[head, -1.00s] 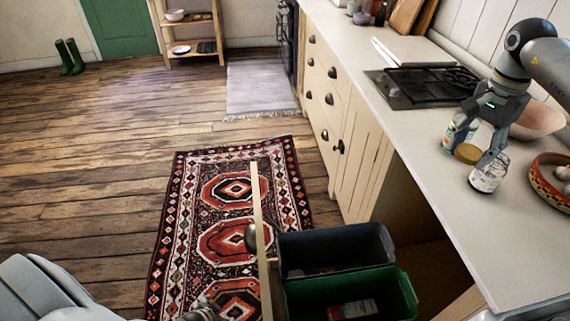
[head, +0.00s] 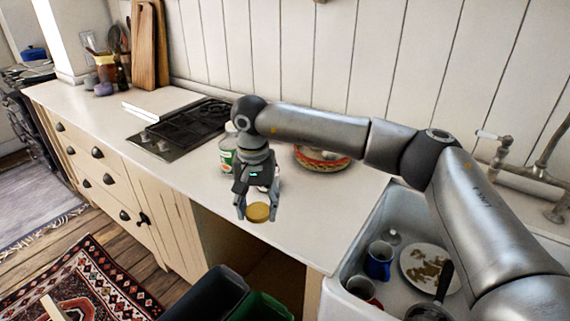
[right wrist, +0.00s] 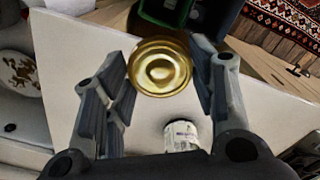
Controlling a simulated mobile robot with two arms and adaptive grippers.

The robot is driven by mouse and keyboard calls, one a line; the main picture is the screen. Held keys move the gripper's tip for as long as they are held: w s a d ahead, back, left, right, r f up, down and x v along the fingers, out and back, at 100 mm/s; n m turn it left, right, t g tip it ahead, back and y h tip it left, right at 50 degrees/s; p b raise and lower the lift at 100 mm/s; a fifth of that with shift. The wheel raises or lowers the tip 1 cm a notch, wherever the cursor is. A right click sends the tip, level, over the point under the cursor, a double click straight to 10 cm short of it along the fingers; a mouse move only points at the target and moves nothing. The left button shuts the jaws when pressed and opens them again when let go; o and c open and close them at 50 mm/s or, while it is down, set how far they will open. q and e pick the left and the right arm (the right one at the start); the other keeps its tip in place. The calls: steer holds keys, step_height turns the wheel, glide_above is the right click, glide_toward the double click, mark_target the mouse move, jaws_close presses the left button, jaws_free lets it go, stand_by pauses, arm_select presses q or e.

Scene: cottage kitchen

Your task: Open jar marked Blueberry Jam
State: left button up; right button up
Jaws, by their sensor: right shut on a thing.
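My right gripper (head: 257,213) is shut on a round gold lid (head: 258,212), held between its fingertips above the counter near its front edge. In the right wrist view the lid (right wrist: 160,66) sits between the two fingers with its top facing the camera. A jar with a white label (right wrist: 182,136) shows there, apart from the lid and partly cut off by the gripper body; its print is too small to read. In the head view a jar with a green and white label (head: 228,152) stands behind my right gripper, partly hidden. My left gripper is out of view.
A red patterned bowl (head: 322,160) stands behind my right arm. The hob (head: 182,128) is to the left. The sink (head: 350,275) at right holds mugs, a plate and a pan. Dark and green bins (head: 262,306) stand below the counter. The counter right of the lid is clear.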

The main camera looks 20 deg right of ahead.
steer(key=s+d+f+n, duration=0.1)
steer(key=s+f+n, duration=0.1)
steer(key=s+f, duration=0.7)
steer(key=s+d+f+n, duration=0.1)
steer(key=s+f+n, duration=0.2)
steer(key=s+f, duration=0.7)
steer(key=shift+s+d, duration=0.3)
steer(key=shift+s, duration=2.75)
